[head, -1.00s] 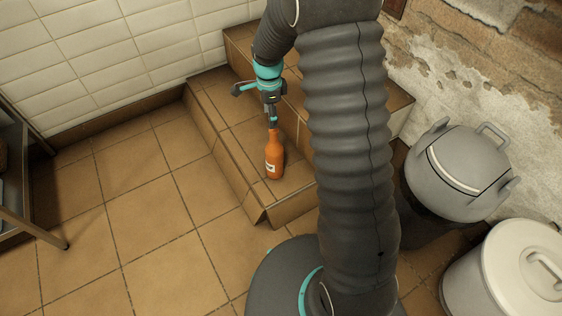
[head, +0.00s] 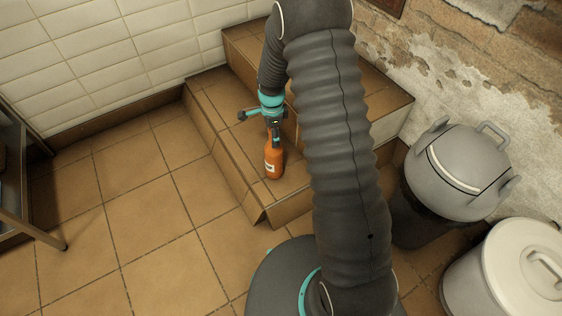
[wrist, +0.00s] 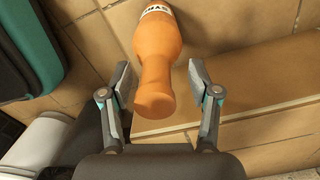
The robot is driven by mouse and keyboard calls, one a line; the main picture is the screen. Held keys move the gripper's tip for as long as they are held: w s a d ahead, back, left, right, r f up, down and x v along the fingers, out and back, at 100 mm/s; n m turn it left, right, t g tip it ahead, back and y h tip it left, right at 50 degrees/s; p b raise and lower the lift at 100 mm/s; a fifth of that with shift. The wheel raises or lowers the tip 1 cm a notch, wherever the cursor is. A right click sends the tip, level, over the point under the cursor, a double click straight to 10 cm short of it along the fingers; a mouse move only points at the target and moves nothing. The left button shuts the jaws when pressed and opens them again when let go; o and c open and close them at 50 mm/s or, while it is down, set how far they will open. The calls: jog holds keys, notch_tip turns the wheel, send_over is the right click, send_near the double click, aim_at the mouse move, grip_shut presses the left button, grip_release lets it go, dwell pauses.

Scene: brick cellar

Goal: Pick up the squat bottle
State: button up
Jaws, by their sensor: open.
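The squat bottle (head: 273,163) is orange with a pale label and stands upright on the lower tiled step. In the wrist view the bottle (wrist: 158,60) shows from above, its label at the top edge of the picture. My gripper (head: 275,144) is over the bottle's top in the head view and hides its neck. In the wrist view my gripper (wrist: 161,85) is open, one finger on each side of the bottle's top end, with a gap visible on both sides. Nothing is held.
The lower step (head: 215,108) has bare tile left of the bottle, and a higher step (head: 240,45) rises behind. A grey lidded bin (head: 455,175) and a white lidded bin (head: 515,270) stand at the right. A metal shelf (head: 30,225) is at the far left.

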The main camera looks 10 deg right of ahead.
grip_shut()
jog(key=shift+r, duration=0.2)
